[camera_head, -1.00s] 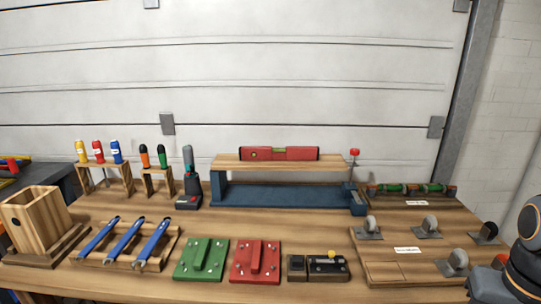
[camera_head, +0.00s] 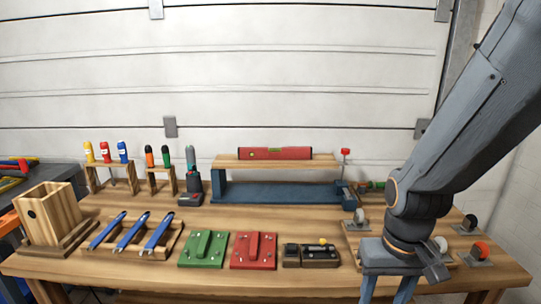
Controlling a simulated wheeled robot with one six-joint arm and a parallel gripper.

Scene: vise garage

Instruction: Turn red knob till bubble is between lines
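The red knob (camera_head: 345,151) stands on a thin stem at the right end of a blue stand (camera_head: 270,195). A wooden plank (camera_head: 228,163) lies across the top of the stand. A red spirit level (camera_head: 290,153) rests on the plank, with a small yellow-green vial (camera_head: 274,151); its bubble and lines are too small to read. My gripper (camera_head: 388,298) hangs at the lower right, in front of the table's front edge and well to the near right of the knob. Its two fingers point down, apart, with nothing seen between them; the tips are near the frame's bottom.
Green (camera_head: 203,250) and red (camera_head: 253,251) blocks and a dark box (camera_head: 310,255) line the front. Blue tools (camera_head: 130,235) in a rack and a wooden box (camera_head: 48,212) stand left. Caster wheels (camera_head: 470,225) are at right. My arm hides part of the right side.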

